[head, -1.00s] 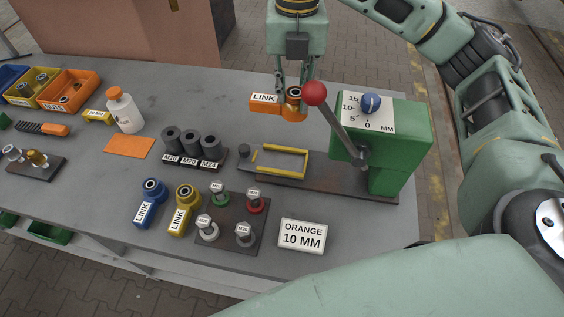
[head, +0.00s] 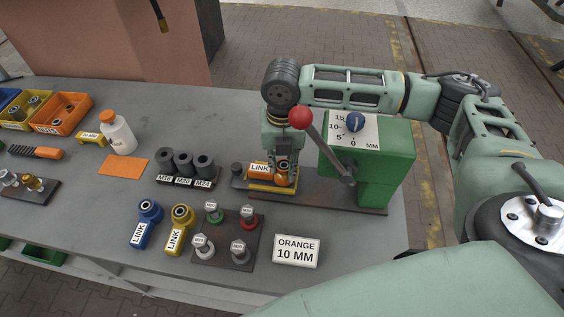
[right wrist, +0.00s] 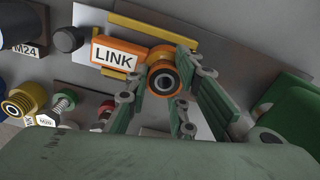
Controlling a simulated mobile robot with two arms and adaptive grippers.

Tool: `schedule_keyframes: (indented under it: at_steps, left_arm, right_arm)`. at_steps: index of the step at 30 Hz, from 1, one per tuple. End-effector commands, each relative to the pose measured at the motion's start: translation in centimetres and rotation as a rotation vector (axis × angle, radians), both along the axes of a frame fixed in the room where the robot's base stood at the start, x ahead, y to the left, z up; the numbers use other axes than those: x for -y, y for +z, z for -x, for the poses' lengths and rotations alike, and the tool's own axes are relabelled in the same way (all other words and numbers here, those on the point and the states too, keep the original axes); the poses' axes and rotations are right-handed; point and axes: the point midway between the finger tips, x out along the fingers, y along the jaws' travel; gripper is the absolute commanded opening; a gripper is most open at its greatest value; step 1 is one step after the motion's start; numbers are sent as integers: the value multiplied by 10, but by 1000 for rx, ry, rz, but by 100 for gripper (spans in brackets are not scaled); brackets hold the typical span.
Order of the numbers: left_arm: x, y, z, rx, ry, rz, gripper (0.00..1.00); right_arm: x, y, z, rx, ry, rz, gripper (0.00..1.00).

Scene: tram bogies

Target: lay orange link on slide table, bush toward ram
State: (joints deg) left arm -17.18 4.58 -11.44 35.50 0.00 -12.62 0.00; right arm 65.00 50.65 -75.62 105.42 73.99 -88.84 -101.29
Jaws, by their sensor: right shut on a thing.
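The orange link (head: 260,169) is in my right gripper (head: 284,178), low over the slide table (head: 272,189) with its yellow rails. The label end points left; the bush end (right wrist: 163,80) points right, toward the green press (head: 385,165). In the right wrist view the fingers stand on either side of the bush end. The label (right wrist: 113,58) faces up and the link looks roughly in line with the rails. The near rail partly covers it in the head view. I cannot tell whether it touches the table surface. My left gripper is not in view.
The press lever's red knob (head: 300,118) stands close to my right wrist. Blue (head: 146,222) and yellow (head: 180,228) links, a bolt plate (head: 238,225) and a sign "ORANGE 10 MM" (head: 297,251) lie nearer. Labelled dark cylinders (head: 186,165) stand to the left.

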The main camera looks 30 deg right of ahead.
Motion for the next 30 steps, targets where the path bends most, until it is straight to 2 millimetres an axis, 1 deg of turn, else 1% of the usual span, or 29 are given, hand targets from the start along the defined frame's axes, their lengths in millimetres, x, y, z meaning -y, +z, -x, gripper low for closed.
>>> schedule_keyframes:
  at_steps: [4, 12, 13, 19, 27, 30]
  left_arm:
    - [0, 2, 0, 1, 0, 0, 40]
    - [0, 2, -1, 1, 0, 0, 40]
    - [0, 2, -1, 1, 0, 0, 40]
    - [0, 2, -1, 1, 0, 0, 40]
    - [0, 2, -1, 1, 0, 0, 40]
    - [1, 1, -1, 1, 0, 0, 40]
  right_arm:
    - [0, -7, -1, 4, 0, -1, 0]
    - [0, -8, -1, 3, 0, -2, 0]
    - [0, -9, 0, 1, 0, 0, 23]
    - [0, -9, 0, 1, -1, 0, 40]
    - [0, -9, -1, 2, -1, 1, 41]
    - [0, -6, -1, 4, -1, 1, 41]
